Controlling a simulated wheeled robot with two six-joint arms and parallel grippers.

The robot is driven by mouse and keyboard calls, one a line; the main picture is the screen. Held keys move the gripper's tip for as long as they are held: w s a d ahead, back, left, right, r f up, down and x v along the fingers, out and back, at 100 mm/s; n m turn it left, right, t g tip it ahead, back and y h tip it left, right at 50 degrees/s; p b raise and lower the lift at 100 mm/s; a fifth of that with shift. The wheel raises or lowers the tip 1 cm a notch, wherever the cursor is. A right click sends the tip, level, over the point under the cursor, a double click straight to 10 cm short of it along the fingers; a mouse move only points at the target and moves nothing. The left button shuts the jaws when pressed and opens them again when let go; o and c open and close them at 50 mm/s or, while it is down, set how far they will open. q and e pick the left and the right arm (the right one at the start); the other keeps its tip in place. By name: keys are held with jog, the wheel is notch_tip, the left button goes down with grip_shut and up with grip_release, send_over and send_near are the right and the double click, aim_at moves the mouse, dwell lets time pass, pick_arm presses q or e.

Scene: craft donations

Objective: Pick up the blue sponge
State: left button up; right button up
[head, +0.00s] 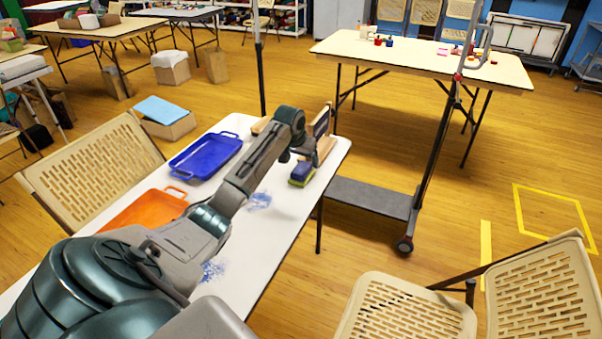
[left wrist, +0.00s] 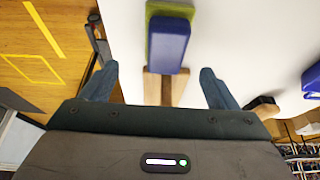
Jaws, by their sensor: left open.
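The blue sponge (head: 302,169), with a yellow-green layer along its lower side, rests near the right edge of the white table (head: 287,210). In the left wrist view the blue sponge (left wrist: 172,45) lies ahead of the fingers, roughly centred between them and a little beyond their tips. My right gripper is in neither view.
A wooden stand (head: 325,149) with a dark panel is just behind the sponge. A blue tray (head: 205,156) and an orange tray (head: 145,208) sit to the left on the table. Blue smudges (head: 260,201) mark the tabletop. A wheeled trolley (head: 370,198) stands to the right.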

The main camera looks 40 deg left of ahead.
aim_at(302, 168)
pick_arm(q)
jog(key=shift+w+f, duration=0.15)
jog(key=shift+f, duration=0.35)
jog(key=x, duration=0.5)
jog(key=shift+s+a+f, duration=0.15)
jog(key=shift+s+a, duration=0.15)
jog(key=shift+s, duration=0.05)
jog(key=shift+w+a+f, duration=0.15)
jog(key=shift+w+f, duration=0.05)
jog(key=shift+f, duration=0.3)
jog(key=shift+r, duration=0.1)
jog(key=c, duration=1.1)
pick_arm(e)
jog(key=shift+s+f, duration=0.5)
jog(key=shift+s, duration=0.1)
